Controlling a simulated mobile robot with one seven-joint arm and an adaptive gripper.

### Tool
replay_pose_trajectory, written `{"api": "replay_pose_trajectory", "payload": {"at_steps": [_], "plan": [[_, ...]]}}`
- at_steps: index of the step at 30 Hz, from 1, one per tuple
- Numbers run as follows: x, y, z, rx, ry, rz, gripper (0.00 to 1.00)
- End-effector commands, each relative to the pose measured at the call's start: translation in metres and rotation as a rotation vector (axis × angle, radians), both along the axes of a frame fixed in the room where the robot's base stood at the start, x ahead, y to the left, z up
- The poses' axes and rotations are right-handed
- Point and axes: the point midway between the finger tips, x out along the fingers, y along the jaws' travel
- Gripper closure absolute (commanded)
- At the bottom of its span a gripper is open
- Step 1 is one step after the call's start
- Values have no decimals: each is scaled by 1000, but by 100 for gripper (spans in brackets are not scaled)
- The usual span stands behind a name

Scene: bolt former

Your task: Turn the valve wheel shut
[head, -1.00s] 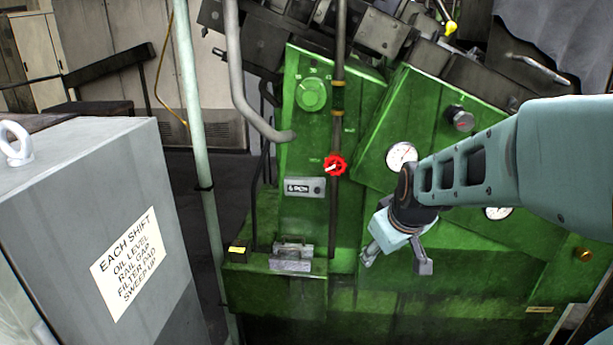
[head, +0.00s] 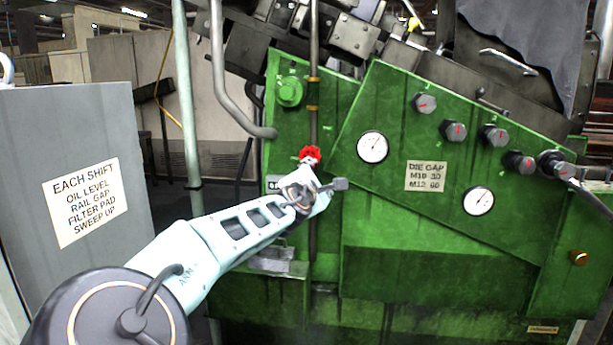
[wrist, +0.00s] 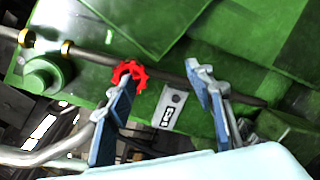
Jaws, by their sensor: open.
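The valve wheel (head: 310,154) is small and red and sits on a vertical pipe (head: 314,120) at the front of the green machine. My gripper (head: 328,180) is just below the wheel in the head view, in front of the machine. In the wrist view the wheel (wrist: 129,76) is behind the left finger, which hides part of it. My gripper (wrist: 160,90) is open there, with blue-padded fingers apart and nothing held between them. A gap between finger and wheel cannot be judged.
The green machine (head: 420,230) carries gauges (head: 372,147), several knobs (head: 454,131) and a die gap label (head: 425,176). A grey cabinet (head: 110,140) with a sign stands at left. A pale post (head: 184,110) and bent grey pipe (head: 222,80) stand near the wheel. A plate (wrist: 170,108) lies beyond the fingers.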

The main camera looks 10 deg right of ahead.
Motion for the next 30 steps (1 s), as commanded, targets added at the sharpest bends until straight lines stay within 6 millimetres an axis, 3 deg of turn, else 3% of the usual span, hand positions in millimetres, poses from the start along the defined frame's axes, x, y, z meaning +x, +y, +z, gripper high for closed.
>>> {"api": "replay_pose_trajectory", "payload": {"at_steps": [1,3,7,14,30], "plan": [[3,18,4,-60,-19,29,51],[5,33,14,-118,-37,54,51],[7,45,25,-165,-53,74,51],[26,38,26,-164,-54,72,51],[95,15,26,-161,-53,73,51]]}}
